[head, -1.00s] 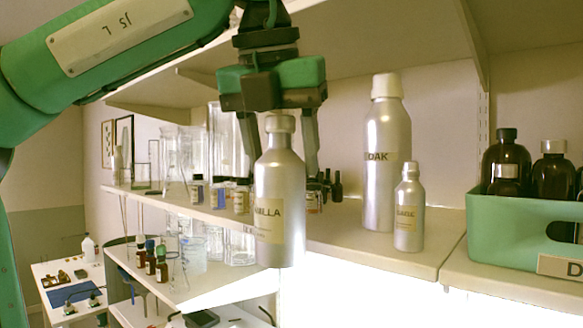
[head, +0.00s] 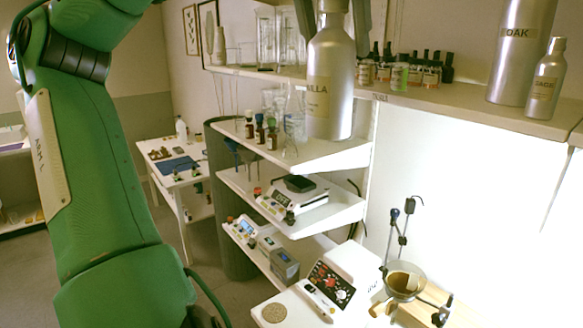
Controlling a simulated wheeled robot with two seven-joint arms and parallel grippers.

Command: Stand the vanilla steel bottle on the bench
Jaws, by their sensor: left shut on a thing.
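The vanilla steel bottle (head: 331,85) is a silver bottle with a pale label, of which "ILLA" can be read. It hangs upright at the upper middle of the head view, in front of the shelves. My left gripper (head: 336,8) is shut on its top, and only the finger ends show at the upper edge. The bench (head: 345,306) shows at the bottom, a white top with equipment on it, well below the bottle. My right gripper is not in view.
On the bench stand a device with a red and dark panel (head: 331,283), a metal bowl on a stand (head: 405,281) and a round cork-coloured disc (head: 274,313). Steel OAK (head: 514,60) and smaller SAGE (head: 545,85) bottles stand on the upper shelf. Lower shelves hold scales (head: 291,205).

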